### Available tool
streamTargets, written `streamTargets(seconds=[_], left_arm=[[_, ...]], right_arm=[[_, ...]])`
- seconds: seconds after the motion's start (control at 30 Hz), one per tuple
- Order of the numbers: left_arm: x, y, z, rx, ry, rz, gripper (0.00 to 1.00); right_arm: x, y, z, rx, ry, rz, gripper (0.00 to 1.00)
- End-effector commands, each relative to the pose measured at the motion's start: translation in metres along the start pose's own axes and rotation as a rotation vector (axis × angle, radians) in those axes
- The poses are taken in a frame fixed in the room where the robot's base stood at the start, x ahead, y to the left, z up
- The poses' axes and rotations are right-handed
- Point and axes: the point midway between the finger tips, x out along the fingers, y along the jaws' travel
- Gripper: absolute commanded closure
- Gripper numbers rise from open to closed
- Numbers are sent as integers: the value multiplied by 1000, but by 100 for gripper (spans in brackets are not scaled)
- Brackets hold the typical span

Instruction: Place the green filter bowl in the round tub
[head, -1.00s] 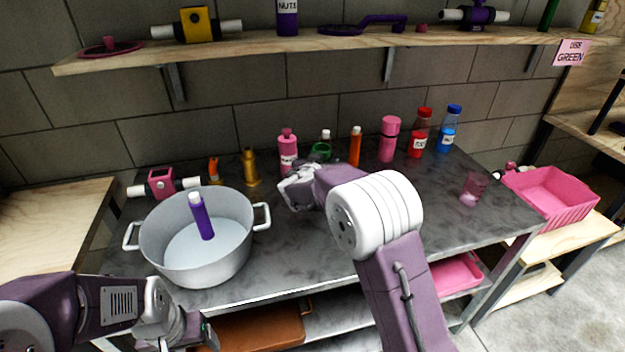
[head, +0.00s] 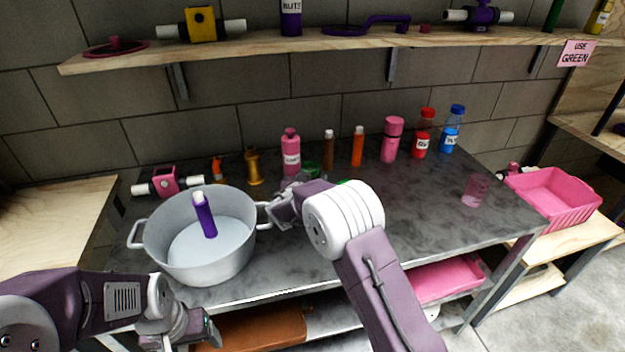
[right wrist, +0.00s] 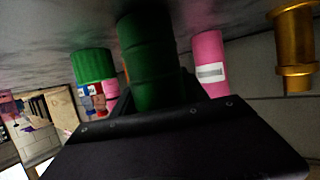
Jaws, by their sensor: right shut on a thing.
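The green filter bowl (head: 308,169) shows in the head view just behind my right gripper (head: 283,207), partly hidden by it. In the right wrist view the dark green bowl (right wrist: 150,60) stands between the jaws, which are shut on it. The round tub (head: 172,255) is a grey two-handled pot on the left of the counter, with a purple bottle (head: 204,215) with a white cap leaning inside. My right gripper is just right of the tub's right handle. My left gripper (head: 207,330) is low in front of the tub; its jaw opening is unclear.
A second green ribbed thing (right wrist: 92,65) stands near the held bowl. A pink bottle (head: 291,158), a gold fitting (head: 253,168) and several bottles line the back. A pink cup (head: 474,190) stands at right, beside a pink crate (head: 551,205). The right-centre counter is clear.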

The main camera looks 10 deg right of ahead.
Motion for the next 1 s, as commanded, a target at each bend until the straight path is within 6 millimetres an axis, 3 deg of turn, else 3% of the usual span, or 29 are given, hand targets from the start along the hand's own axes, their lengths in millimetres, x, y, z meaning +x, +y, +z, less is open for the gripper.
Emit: streamTargets(seconds=[0.07, 0.1, 0.13, 0.17, 0.57, 1.0], left_arm=[[4, 0, 0, 0, 0, 0, 24], [2, 0, 0, 0, 0, 0, 24], [2, 0, 0, 0, 0, 0, 24], [2, 0, 0, 0, 0, 0, 24], [-6, 0, -1, 0, 0, 0, 24], [8, 0, 1, 0, 0, 0, 24]], right_arm=[[1, 0, 2, 1, 1, 0, 94], [0, 0, 1, 0, 0, 0, 37], [0, 0, 1, 0, 0, 0, 29], [0, 0, 1, 0, 0, 0, 27], [-4, 0, -4, 0, 0, -1, 27], [-93, -1, -1, 1, 0, -3, 27]])
